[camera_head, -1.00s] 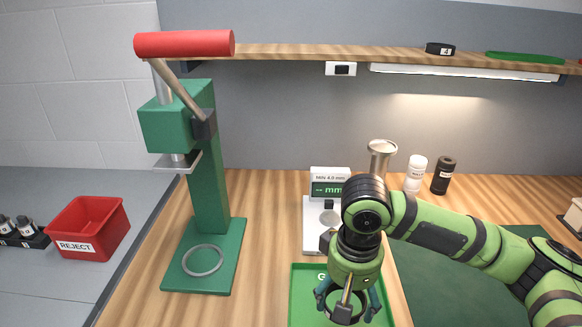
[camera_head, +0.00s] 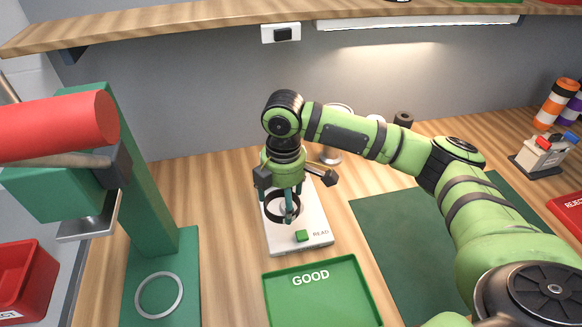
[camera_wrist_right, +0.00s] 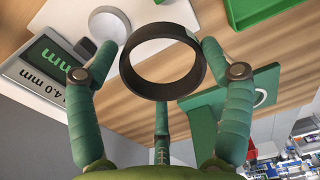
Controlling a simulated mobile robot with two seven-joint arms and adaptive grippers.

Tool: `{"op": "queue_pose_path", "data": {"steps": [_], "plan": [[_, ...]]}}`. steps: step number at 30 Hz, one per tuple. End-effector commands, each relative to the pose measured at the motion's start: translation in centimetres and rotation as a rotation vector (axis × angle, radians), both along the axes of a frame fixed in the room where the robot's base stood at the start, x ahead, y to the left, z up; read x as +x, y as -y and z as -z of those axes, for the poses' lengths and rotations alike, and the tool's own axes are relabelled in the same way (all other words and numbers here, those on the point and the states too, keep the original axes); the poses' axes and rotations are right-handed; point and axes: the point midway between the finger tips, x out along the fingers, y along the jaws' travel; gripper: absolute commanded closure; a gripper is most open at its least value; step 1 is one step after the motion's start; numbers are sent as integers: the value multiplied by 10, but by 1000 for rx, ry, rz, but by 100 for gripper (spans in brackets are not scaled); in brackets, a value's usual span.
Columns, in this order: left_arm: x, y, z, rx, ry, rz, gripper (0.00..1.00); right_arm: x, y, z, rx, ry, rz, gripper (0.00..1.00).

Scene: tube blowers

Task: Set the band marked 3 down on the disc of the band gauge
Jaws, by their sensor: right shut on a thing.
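My right gripper (camera_head: 287,212) is shut on a dark band (camera_head: 268,209), above the white band gauge (camera_head: 318,238). In the right wrist view, the band (camera_wrist_right: 160,91) is an open black ring between the fingers of the gripper (camera_wrist_right: 160,65). No number shows on it. The gauge's round grey disc (camera_wrist_right: 108,23) shows beside the band in that view, apart from it in the picture. In the head view the gripper and band cover much of the disc area. The gauge display (camera_wrist_right: 46,66) shows "mm". My left gripper is not in view.
A green GOOD tray (camera_head: 318,293) lies in front of the gauge. A green press (camera_head: 150,205) with a red handle stands left, a grey ring (camera_head: 159,295) on its base. A green mat (camera_head: 385,235) lies right. A shelf (camera_head: 190,27) runs above.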

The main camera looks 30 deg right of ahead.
Motion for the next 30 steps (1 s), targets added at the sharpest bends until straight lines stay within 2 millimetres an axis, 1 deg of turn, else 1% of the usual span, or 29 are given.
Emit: {"op": "queue_pose_path", "data": {"steps": [1,12,18,21,24,30], "plan": [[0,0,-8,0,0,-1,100,5,2,-4,2,2,-87,50],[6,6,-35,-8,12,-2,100,36,27,-3,-5,27,-813,50],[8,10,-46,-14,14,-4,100,48,40,-1,-14,32,-1148,50],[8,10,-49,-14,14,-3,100,52,45,0,-17,32,-1262,50],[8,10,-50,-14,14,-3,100,54,48,1,-19,33,-1332,50],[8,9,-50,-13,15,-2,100,55,49,2,-20,33,-1372,50]]}}
